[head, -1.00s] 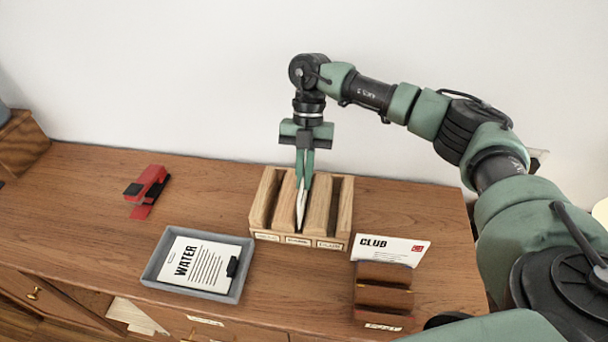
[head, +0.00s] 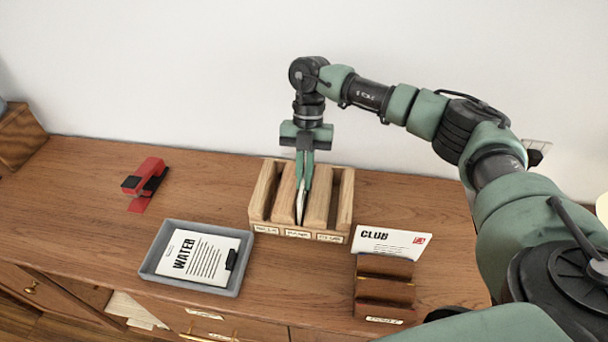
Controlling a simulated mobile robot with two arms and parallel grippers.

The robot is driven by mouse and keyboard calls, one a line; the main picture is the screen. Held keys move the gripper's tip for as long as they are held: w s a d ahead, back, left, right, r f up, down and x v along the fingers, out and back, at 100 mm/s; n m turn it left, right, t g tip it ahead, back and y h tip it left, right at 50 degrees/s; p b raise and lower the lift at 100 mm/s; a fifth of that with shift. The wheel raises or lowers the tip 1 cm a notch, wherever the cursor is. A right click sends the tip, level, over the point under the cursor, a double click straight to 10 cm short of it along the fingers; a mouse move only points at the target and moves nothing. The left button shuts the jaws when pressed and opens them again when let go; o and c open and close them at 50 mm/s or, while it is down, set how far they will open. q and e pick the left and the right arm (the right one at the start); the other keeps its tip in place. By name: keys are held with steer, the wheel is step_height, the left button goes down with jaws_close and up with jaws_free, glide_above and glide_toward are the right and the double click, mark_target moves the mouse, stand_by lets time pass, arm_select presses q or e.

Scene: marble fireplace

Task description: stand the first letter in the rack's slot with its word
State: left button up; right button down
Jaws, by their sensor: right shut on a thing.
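The light wooden rack (head: 258,213) stands at the middle of the cabinet top, with three slots and small word labels on its front. The labels are too blurred to read surely. My right gripper (head: 304,178) is above the rack, pointing down, shut on a thin white letter (head: 300,207) seen edge-on. The letter is upright in the middle slot; its word is hidden. A second letter reading CLUB (head: 390,242) stands in a dark brown stepped holder (head: 385,290) at the front right. My left gripper is not in view.
A grey tray (head: 150,268) with a WATER sheet (head: 200,258) lies left of the rack. A red stapler (head: 146,182) is farther left, and a wooden box (head: 20,138) stands at the far left. Clear wood lies between stapler and rack.

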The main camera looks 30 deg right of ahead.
steer(key=shift+f, duration=0.1)
steer(key=c, duration=1.5)
jaws_free()
steer(key=shift+r+p, duration=3.6)
steer(key=shift+r, duration=1)
steer(key=shift+f, duration=0.1)
